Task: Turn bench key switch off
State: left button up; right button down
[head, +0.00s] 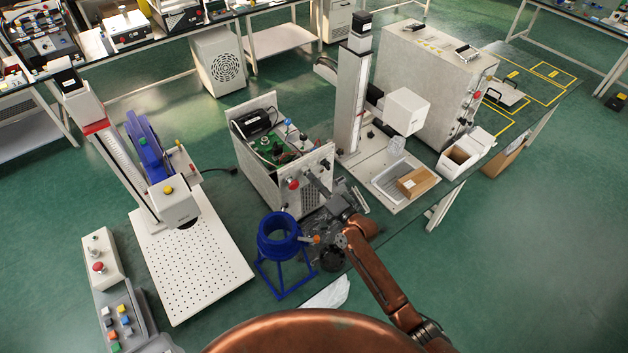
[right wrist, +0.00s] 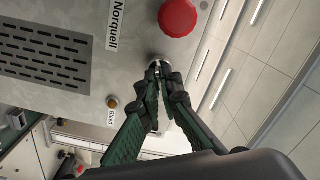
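The bench key switch shows in the right wrist view as a round silver collar (right wrist: 157,62) on a pale grey panel, just below a red mushroom button (right wrist: 178,17). My right gripper (right wrist: 164,75) has its fingertips close together right at the collar, pinching what looks like the key; the fingers hide most of it, so its turn angle cannot be read. In the head view my right gripper (head: 312,181) reaches the front of the open-topped electronics box (head: 270,187), beside its red button (head: 293,184). My left gripper is not in view.
A blue ring stand (head: 279,238) stands close to the left of my right arm. A perforated plate (head: 195,262) with a column lies farther left. A white column unit (head: 352,100), a grey tray and a cardboard box (head: 417,182) are to the right.

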jog(key=shift+n, duration=0.3)
jog(key=n+b, duration=0.2)
jog(key=n, duration=0.9)
jog(key=shift+f, duration=0.1)
jog(key=shift+n, duration=0.3)
dwell(0.4)
jog(key=c, duration=2.2)
grip_release()
jog(key=shift+o, duration=0.2)
jog(key=shift+d, duration=0.1)
